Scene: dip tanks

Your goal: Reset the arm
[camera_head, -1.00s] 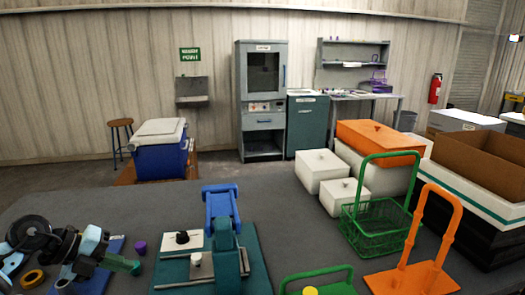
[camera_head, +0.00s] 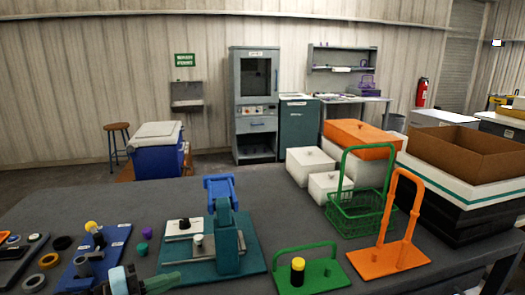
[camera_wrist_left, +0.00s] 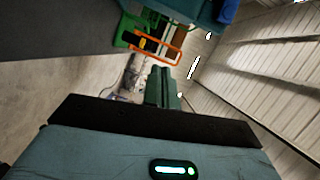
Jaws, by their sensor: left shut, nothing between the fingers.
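My left gripper (camera_head: 162,283) is low at the bottom edge of the head view, in front of the teal press fixture (camera_head: 228,240). Its green fingers point right and are together, with nothing held. In the left wrist view the shut green fingers (camera_wrist_left: 163,88) show at the centre, apart from any object. Part of my left arm is cut off by the bottom edge of the head view. My right gripper is not in view.
A blue board (camera_head: 88,262) with small parts lies left of the fixture. A green holder (camera_head: 318,274) with a black, yellow-topped cylinder (camera_head: 297,270), an orange handled stand (camera_head: 388,262) and a green basket (camera_head: 352,220) stand to the right. The grey bench (camera_head: 80,212) behind is clear.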

